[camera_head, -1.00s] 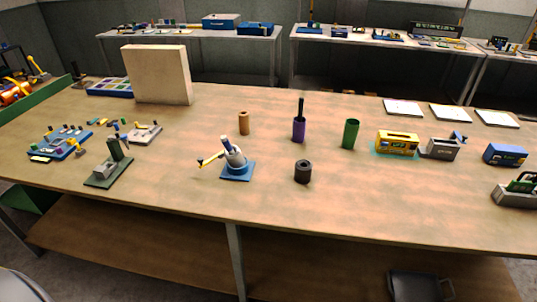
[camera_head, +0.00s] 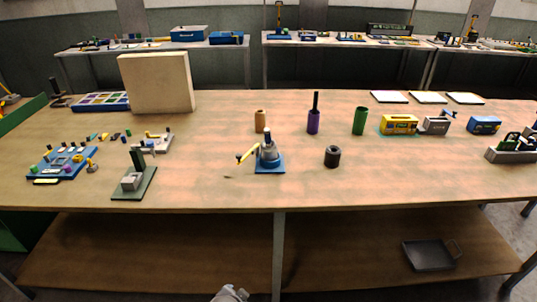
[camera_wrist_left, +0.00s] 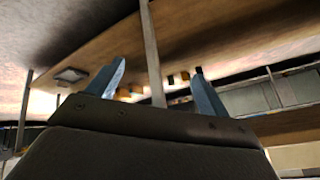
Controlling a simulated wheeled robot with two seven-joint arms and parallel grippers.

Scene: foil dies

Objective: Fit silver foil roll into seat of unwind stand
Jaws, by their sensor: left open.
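I cannot make out for sure which thing is the silver foil roll or the unwind stand. In the head view, a blue-based device (camera_head: 268,157) with a grey round body and a yellow handle stands near the table's middle. Upright rolls stand around it: copper-brown (camera_head: 260,121), purple (camera_head: 313,123) with a dark post above it, green (camera_head: 360,121) and black (camera_head: 332,157). A dark green stand with a grey block (camera_head: 133,182) is at the left. My left gripper (camera_wrist_left: 158,68) is open and empty in the left wrist view, away from these things.
The wooden table (camera_head: 215,190) has a clear front strip. A tall beige block (camera_head: 157,83) stands at the back left. A yellow box (camera_head: 398,124) and a blue box (camera_head: 484,125) are at the right. A dark tray (camera_head: 430,255) lies on the lower shelf.

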